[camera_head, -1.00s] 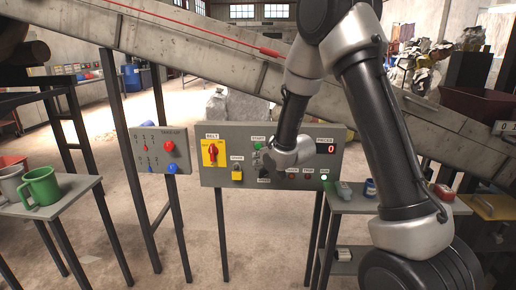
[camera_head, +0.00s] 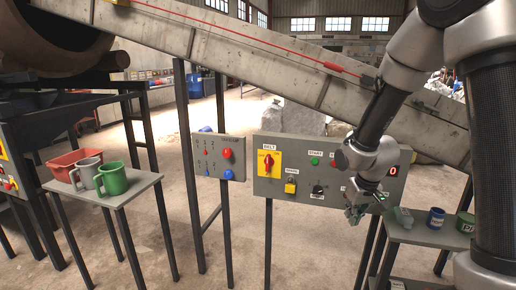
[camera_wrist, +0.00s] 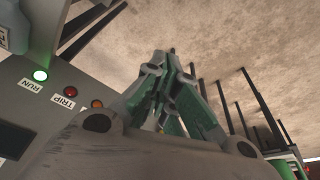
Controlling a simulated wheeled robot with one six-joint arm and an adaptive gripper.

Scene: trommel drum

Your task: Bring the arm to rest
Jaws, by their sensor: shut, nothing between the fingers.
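My gripper (camera_head: 355,214) hangs at the end of my arm on the right side of the head view, in front of the lower right of the grey BELT panel (camera_head: 300,196). In the wrist view my gripper (camera_wrist: 162,62) has its fingers together with nothing between them. My arm bends down from the upper right and hides part of the panel. The panel carries a red switch on a yellow plate (camera_head: 268,162), a yellow padlock (camera_head: 290,188) and a green START button (camera_head: 314,161). In the wrist view the green RUN lamp (camera_wrist: 40,75) is lit.
A smaller grey panel (camera_head: 234,158) with red and blue knobs stands left of it. A side table (camera_head: 140,186) holds a green mug (camera_head: 112,180), a grey mug and a red bin. A sloping conveyor (camera_head: 230,48) crosses behind.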

